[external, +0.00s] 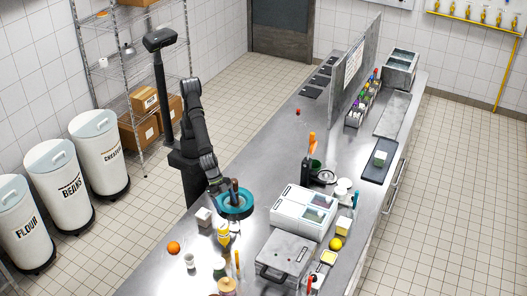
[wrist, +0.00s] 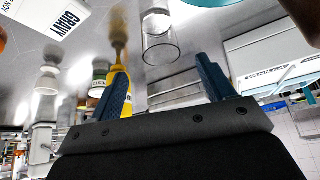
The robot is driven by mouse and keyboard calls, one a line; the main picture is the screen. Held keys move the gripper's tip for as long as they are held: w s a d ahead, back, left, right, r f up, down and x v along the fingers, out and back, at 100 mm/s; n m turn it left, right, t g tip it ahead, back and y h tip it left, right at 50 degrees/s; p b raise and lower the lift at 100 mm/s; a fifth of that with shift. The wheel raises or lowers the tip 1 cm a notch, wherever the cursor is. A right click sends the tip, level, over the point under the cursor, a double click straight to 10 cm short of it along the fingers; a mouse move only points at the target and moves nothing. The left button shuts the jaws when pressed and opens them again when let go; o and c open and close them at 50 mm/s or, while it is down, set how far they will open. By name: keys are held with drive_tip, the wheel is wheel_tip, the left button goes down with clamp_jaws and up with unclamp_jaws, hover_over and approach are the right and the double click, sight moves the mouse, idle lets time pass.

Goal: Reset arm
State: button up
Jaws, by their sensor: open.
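The wrist view looks across the counter at a tilted angle. Something dark and brown stands in or behind the bowl in the external view; I cannot tell which.
A white box (external: 204,217), the yellow bottle (external: 223,236) and an orange (external: 173,248) sit near the bowl. A white appliance (external: 302,212) and a grey one (external: 285,258) stand to the right. The counter behind the bowl is mostly clear. A wire shelf (external: 130,60) stands behind my arm.

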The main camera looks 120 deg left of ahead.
sight(238, 228)
drive_tip(key=x, duration=1)
drive_tip(key=shift+w+f, duration=0.1)
drive_tip(key=shift+f, duration=0.1)
drive_tip(key=shift+r, duration=1.25)
